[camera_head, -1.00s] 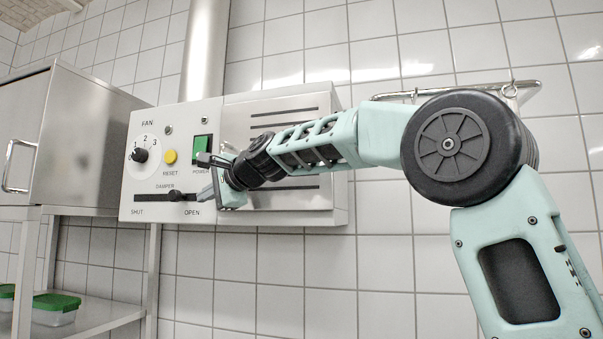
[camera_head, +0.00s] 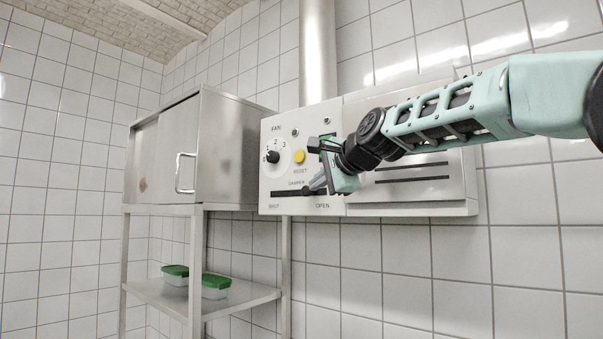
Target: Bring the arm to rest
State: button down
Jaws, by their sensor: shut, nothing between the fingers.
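My gripper (camera_head: 312,184) is in front of the control panel (camera_head: 280,137), at the end of my pale green arm (camera_head: 440,115), which reaches in from the right. Its fingers point left and down towards the damper slider (camera_head: 305,191), which sits nearer OPEN than SHUT. The fingers are shut with nothing held. I cannot tell whether their tips touch the slider or panel. The gripper partly hides the green power switch (camera_head: 326,143). The yellow reset button (camera_head: 299,156) and the fan dial (camera_head: 272,157) are uncovered to its left.
A steel cabinet (camera_head: 225,150) stands left of the panel on a steel rack (camera_head: 250,295). Two green-lidded boxes (camera_head: 175,271) (camera_head: 215,281) sit on the lower shelf. A steel pipe (camera_head: 317,50) rises above the panel. The tiled wall below the panel is clear.

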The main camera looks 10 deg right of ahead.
jog(key=s+a, duration=0.1)
jog(key=s+a+r, duration=0.1)
jog(key=a, duration=0.1)
jog(key=s+a+b, duration=0.1)
jog(key=shift+s+a+r, duration=0.15)
jog(key=shift+s+r, duration=0.2)
jog(key=shift+r, duration=0.05)
jog(key=s+a+f+n+g+b, duration=0.25)
jog(key=s+f+n, duration=0.2)
jog(key=f, duration=0.65)
jog(key=s+a+f+n+g+b, duration=0.25)
jog(key=s+f, duration=0.35)
jog(key=f, duration=0.6)
jog(key=s+a+f+n+g+b, duration=0.25)
jog(key=s+f+n, duration=0.2)
jog(key=f, duration=0.65)
jog(key=s+d+f+n+g+h+b, duration=0.1)
jog(key=s+d+f+n+g+b, duration=0.1)
jog(key=s+f, duration=0.6)
jog(key=s+d+f+n+g+h+b, duration=0.2)
jog(key=s+f+n, duration=0.3)
jog(key=s+f, duration=0.3)
jog(key=s+d+f+n+g+h+b, duration=0.1)
jog(key=s+d+f+n+g+b, duration=0.1)
jog(key=s+f, duration=0.7)
jog(key=shift+d+f+n, duration=0.45)
jog(key=shift+d+n, duration=0.2)
jog(key=shift+d, duration=0.35)
jog(key=shift+w, duration=0.15)
